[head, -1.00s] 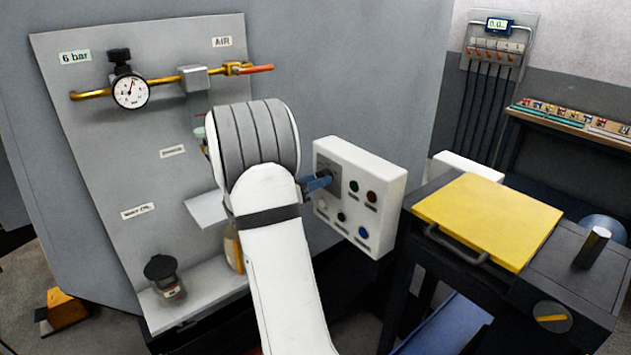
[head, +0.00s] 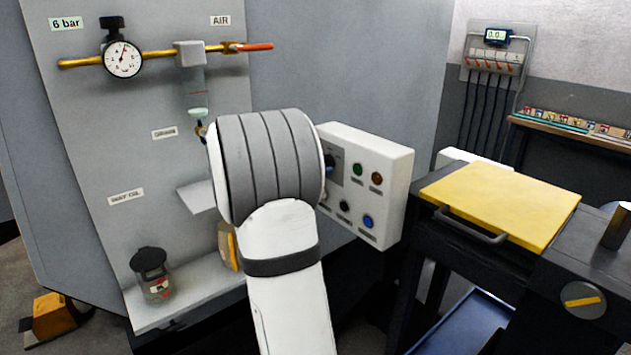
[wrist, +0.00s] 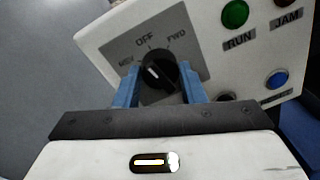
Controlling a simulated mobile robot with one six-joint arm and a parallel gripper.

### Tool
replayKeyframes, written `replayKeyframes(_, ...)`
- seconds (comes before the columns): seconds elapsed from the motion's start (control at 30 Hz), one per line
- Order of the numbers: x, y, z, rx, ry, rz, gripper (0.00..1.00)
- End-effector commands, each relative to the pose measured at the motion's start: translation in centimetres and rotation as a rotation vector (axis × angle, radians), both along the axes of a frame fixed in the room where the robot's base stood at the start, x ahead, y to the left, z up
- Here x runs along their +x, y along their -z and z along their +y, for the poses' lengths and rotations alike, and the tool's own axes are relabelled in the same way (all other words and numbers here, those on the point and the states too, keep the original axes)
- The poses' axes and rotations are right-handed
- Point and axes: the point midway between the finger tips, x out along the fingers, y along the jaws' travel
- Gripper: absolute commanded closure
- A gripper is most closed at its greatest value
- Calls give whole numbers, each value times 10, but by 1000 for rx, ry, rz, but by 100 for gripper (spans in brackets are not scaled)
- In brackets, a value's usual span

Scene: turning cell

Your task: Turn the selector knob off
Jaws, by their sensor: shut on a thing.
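The selector knob (wrist: 160,75) is black with a short white mark, on a grey plate of the white control box (head: 382,165). REV, OFF and FWD are printed around it. In the wrist view the mark slants to the upper left, on the REV/OFF side; its exact setting is hard to tell. My gripper (wrist: 159,82) has its blue fingers on either side of the knob and is shut on it.
The box also carries a green RUN button (wrist: 235,14), a red JAM button and a blue button (wrist: 277,79) close by. A yellow-topped bench (head: 500,205) stands right of the box. A grey panel with a gauge (head: 123,59) and pipe is on the left.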

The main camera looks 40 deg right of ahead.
Motion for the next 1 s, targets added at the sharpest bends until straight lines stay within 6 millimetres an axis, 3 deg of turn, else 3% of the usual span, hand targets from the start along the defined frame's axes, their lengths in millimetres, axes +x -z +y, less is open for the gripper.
replayKeyframes(0.4, -1, -1, -1, -25, 0, -190, 86)
replayKeyframes(0.93, 0, -4, -1, -28, -1, -214, 86)
replayKeyframes(0.97, 0, -4, -1, -28, -1, -214, 63)
replayKeyframes(1.0, 0, -4, -1, -28, -2, -213, 60)
